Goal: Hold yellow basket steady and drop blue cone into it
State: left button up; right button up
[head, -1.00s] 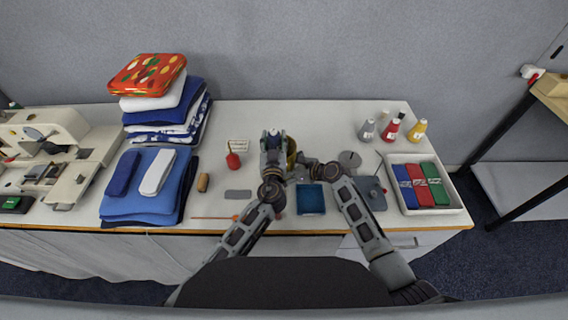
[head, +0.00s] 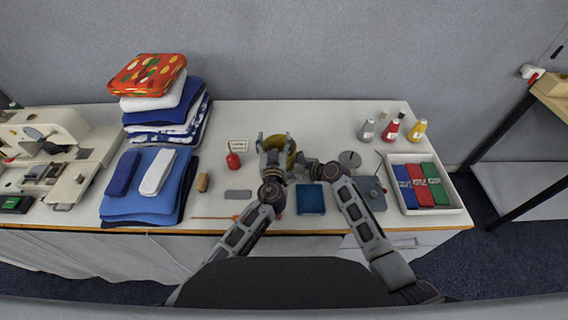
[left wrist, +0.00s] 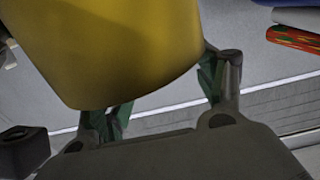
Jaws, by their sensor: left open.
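The yellow basket (head: 291,152) stands at the table's middle, partly hidden behind my left gripper. In the left wrist view the basket's yellow wall (left wrist: 120,50) fills the upper left, close in front of the fingers. My left gripper (head: 273,139) is open over the basket's left side. The blue cone is not visible in either view, and the basket's inside is hidden.
A red dropper bottle (head: 233,157) and a small card (head: 238,145) stand to the left. A dark blue square (head: 311,199) lies in front. A white tray (head: 455,207) and several bottles (head: 392,129) are at right. Folded cloths (head: 140,190) fill the left.

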pick_arm(q)
jog(key=shift+s, duration=0.15)
jog(key=s, duration=0.7)
dwell(0.3)
dwell(1.0)
pick_arm(e)
jog(key=o, duration=0.3)
jog(key=shift+o, duration=0.2)
jog(key=shift+v, duration=6)
pick_arm(q)
jog(key=shift+s+d, duration=0.1)
pick_arm(e)
jog(key=shift+s, duration=0.1)
